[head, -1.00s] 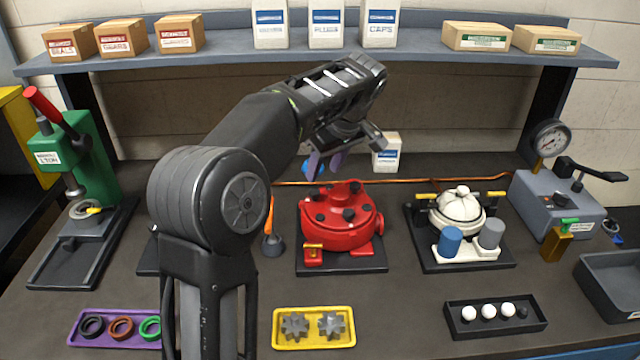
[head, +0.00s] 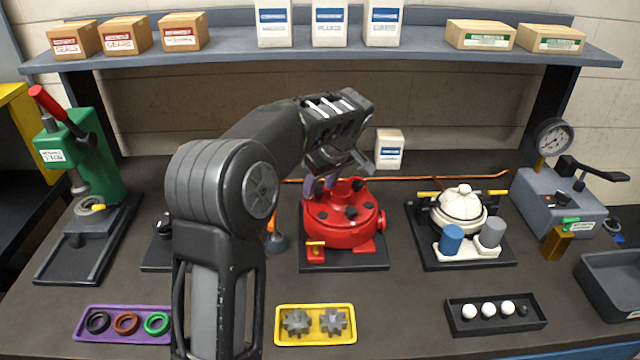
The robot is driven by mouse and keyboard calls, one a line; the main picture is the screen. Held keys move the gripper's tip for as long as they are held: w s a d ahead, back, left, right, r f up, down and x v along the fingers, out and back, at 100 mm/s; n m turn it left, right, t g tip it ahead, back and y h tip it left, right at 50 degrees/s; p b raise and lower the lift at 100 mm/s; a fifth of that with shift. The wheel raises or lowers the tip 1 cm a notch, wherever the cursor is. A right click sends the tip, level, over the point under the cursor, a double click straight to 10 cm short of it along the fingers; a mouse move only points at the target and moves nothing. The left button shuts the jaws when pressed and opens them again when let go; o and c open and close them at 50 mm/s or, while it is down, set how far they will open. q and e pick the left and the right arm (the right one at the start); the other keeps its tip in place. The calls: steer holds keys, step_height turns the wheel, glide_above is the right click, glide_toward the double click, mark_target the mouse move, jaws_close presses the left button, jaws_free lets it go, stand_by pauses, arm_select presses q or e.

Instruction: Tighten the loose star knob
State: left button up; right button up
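The red motor housing (head: 343,234) stands on a dark base plate in the middle of the bench. Black star knobs sit around its top, among them one at the front right (head: 351,213), one at the front left (head: 323,210) and one at the back right (head: 358,185). Which knob is loose cannot be told from this view. My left gripper (head: 318,188) points down over the back left of the red housing, its two fingers apart. Its fingertips are close to the housing top; whether they touch a knob is hidden. My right gripper is not in view.
A white-topped unit (head: 460,207) stands right of the red housing, and a green press (head: 85,160) at the left. A yellow tray (head: 285,338) with gears lies in front. A copper pipe (head: 430,179) runs behind. The shelf (head: 400,56) spans the back.

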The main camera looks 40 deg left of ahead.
arm_select(q)
jaws_close()
stand_by(0.3)
